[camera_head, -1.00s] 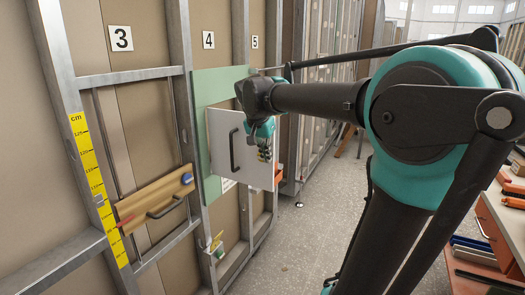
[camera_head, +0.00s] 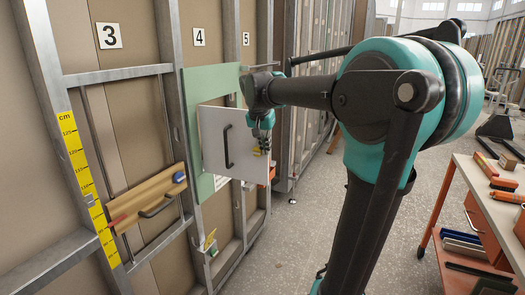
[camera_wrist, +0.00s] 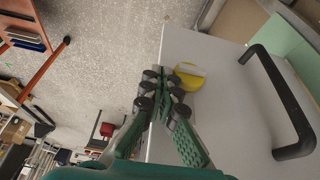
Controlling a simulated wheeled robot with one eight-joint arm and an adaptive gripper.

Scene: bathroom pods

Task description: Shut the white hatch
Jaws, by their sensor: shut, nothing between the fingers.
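The white hatch (camera_head: 212,150) stands open, out from the green panel (camera_head: 192,95) at bay 4. Its black bar handle (camera_head: 228,146) faces the head camera. My gripper (camera_head: 262,150) is at the hatch's right, outer edge. In the wrist view the hatch (camera_wrist: 235,100) fills the right side, with its handle (camera_wrist: 283,105) at the far right. My gripper (camera_wrist: 165,95) is shut and empty, its fingers overlapping the hatch edge. I cannot tell whether they touch it. A yellow round piece (camera_wrist: 187,80) shows beside the fingertips.
A wooden flap (camera_head: 150,198) with a handle and blue knob is at the left, by a yellow centimetre scale (camera_head: 85,180). A workbench (camera_head: 490,195) with tools stands at the right. Speckled floor (camera_head: 285,250) lies clear between.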

